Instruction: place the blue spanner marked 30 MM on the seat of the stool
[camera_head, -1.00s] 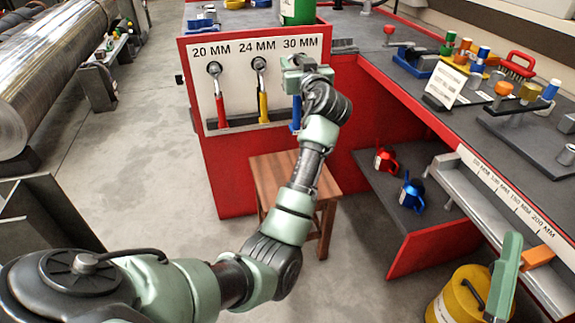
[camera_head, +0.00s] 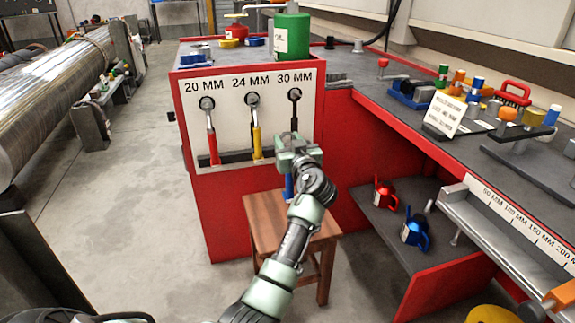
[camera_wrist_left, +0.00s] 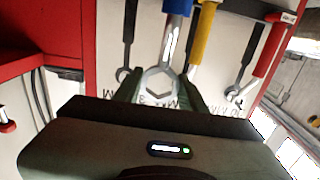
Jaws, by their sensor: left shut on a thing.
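My left gripper (camera_head: 293,150) is shut on the blue spanner (camera_head: 289,187), in front of the tool panel and below the 30 MM label. The blue handle hangs down above the back part of the wooden stool (camera_head: 262,222), which stands upright on the floor; I cannot tell the gap to the seat. In the left wrist view the spanner's steel ring end (camera_wrist_left: 158,82) is between the fingers of the left gripper (camera_wrist_left: 161,92), with its blue handle pointing away. My arm hides part of the seat. My right gripper is not in view.
The red-handled (camera_head: 212,145) and yellow-handled (camera_head: 257,140) spanners hang on the panel (camera_head: 232,108). The floor left of the stool is clear.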

